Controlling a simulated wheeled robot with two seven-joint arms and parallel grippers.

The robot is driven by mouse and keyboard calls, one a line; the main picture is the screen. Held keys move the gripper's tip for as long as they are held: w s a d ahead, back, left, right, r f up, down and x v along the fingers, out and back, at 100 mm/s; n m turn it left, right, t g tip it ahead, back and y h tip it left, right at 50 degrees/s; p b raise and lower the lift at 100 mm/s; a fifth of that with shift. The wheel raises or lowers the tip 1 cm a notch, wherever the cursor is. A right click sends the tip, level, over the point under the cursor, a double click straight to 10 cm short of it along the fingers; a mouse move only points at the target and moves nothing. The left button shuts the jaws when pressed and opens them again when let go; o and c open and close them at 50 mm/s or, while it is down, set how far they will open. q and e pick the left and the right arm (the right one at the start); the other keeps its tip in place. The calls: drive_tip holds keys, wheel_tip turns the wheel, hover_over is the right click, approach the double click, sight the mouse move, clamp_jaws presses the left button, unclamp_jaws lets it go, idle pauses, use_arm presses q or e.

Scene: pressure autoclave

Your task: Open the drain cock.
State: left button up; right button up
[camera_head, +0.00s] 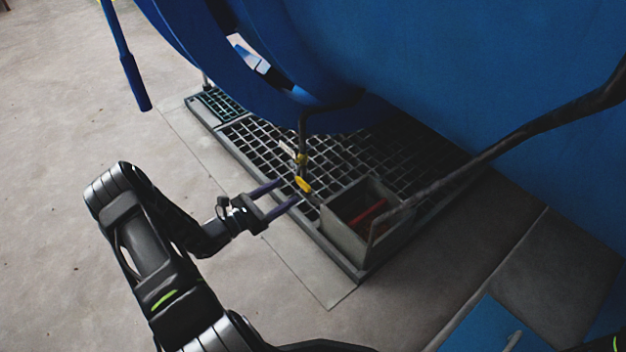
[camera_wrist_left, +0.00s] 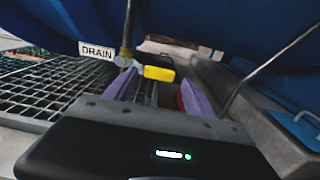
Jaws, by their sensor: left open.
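The drain cock has a yellow lever (camera_head: 304,185) on a thin dark pipe (camera_head: 302,135) that comes down from under the blue vessel. In the left wrist view the yellow lever (camera_wrist_left: 158,73) sticks out sideways to the right of the pipe, below a white DRAIN label (camera_wrist_left: 97,51). My left gripper (camera_head: 290,193) is open, its fingers pointing at the lever from the left. In the left wrist view the lever shows beyond and between the fingertips of this gripper (camera_wrist_left: 156,86). I cannot tell whether they touch it. My right gripper is not in view.
A grey open box (camera_head: 345,225) with something red inside stands right of the lever. A dark pipe (camera_head: 470,165) slants into it. A floor grating (camera_head: 240,140) lies under the blue vessel (camera_head: 450,70). The concrete floor (camera_head: 70,110) at left is clear.

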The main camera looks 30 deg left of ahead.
sight(301, 183)
use_arm(q)
drive_tip(key=shift+w, duration=0.1)
drive_tip(key=b+x, duration=0.3)
drive_tip(key=x, duration=0.4)
drive_tip(key=shift+f, duration=0.15)
drive_tip(key=shift+w+d, duration=0.15)
drive_tip(key=shift+w, duration=0.15)
drive_tip(key=shift+c, duration=0.5)
clamp_jaws()
